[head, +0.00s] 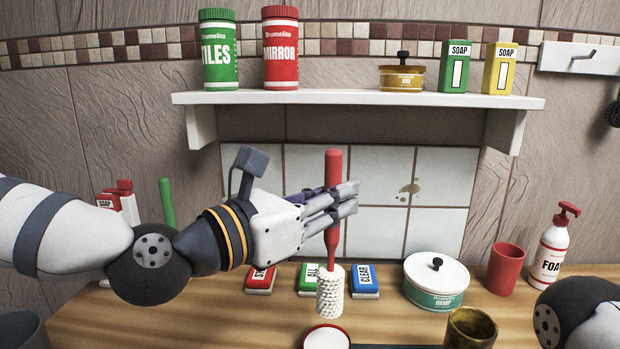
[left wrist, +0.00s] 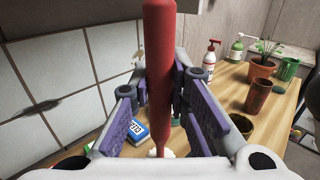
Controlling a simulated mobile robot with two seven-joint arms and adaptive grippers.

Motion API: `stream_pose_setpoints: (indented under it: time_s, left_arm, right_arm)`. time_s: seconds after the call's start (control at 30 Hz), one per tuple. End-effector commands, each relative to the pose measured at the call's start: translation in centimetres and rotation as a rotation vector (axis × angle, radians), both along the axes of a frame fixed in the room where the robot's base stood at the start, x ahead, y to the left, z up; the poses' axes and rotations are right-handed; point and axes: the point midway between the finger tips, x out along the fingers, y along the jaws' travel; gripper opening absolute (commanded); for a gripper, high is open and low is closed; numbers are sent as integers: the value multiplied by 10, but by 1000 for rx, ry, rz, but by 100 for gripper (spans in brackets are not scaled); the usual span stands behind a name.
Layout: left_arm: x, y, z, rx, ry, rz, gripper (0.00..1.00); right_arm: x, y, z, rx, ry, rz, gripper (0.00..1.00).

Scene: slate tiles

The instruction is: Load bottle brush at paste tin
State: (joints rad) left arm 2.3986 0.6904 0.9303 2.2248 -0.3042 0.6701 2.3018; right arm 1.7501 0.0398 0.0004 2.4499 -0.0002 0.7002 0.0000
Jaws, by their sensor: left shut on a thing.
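The bottle brush (head: 330,292) has a red handle and a white bristle head. It hangs upright, head down, in my left gripper (head: 338,205), whose fingers are shut on the handle. In the left wrist view the red handle (left wrist: 158,70) runs between the purple finger pads. A round red-rimmed tin with a white inside (head: 327,338), which looks like the paste tin, stands at the bottom edge, partly cut off. The bristle head is above it and appears apart from it. My right gripper is out of view.
Sponge-like blocks in red (head: 260,281), green (head: 308,279) and blue (head: 364,281) lie behind the brush. A lidded white-and-green pot (head: 435,290), brown cup (head: 470,329), red cup (head: 505,268) and pump bottle (head: 552,245) stand right. A shelf (head: 350,99) hangs above.

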Motion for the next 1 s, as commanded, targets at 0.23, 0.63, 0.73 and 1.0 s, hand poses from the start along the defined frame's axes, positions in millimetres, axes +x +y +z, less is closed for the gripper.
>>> stream_pose_setpoints:
  time_s: [0.23, 0.63, 0.73, 1.0]
  left_arm:
    - [-2, -3, -25, 1, 10, -16, 0]
    - [-3, -3, -62, 0, 3, -14, 0]
    - [-3, -2, -62, -1, -1, -13, 0]
    - [-3, -2, -61, 0, -3, -13, 0]
  right_arm:
    - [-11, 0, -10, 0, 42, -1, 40]
    - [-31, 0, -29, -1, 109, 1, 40]
    - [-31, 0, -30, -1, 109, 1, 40]
    - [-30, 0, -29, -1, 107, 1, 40]
